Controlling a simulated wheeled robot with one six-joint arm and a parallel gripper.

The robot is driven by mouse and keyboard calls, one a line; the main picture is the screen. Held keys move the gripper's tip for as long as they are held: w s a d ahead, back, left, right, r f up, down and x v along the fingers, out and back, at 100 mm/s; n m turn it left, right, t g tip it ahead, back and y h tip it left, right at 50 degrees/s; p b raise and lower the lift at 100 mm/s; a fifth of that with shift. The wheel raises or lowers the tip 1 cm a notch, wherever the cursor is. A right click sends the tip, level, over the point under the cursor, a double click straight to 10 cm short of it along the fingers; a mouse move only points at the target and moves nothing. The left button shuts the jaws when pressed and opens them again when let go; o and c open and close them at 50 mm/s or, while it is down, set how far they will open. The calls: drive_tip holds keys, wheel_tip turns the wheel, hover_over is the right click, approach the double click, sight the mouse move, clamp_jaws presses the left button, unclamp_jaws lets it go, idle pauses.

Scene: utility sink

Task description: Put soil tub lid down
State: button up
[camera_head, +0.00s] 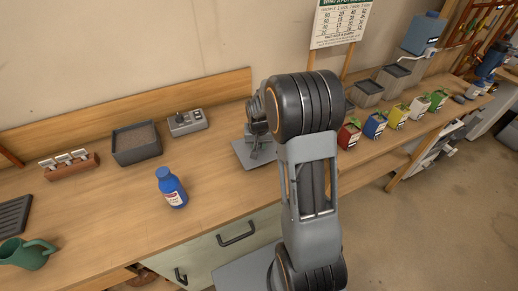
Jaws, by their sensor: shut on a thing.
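The soil tub (137,154) is a dark grey open box with brown soil in it, on the bench at the left of the middle. A flat grey plate, which looks like the soil tub lid (243,153), is right of the tub near the bench's back board. My gripper (257,152) is shut on the lid from above. My own arm hides the lid's right part and some of the gripper. I cannot tell whether the lid touches the bench or hangs just above it.
A grey control box (187,122) stands between tub and lid. A blue bottle (172,188) stands in front. A rack of labels (69,162), a black tray (13,215) and a green watering can (27,254) are left. Coloured plant pots (375,125) line the right. Bench between bottle and lid is clear.

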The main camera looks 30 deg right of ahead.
sight(259, 149)
drive_tip(key=shift+w+d+f, duration=0.1)
drive_tip(key=shift+d+f, duration=0.1)
drive_tip(key=shift+f, duration=0.1)
drive_tip(key=shift+w+d+f, duration=0.1)
drive_tip(key=shift+f, duration=1.5)
drive_tip(key=shift+f, duration=0.1)
drive_tip(key=shift+f, duration=0.15)
drive_tip(key=o, duration=0.9)
drive_tip(key=shift+o, duration=0.2)
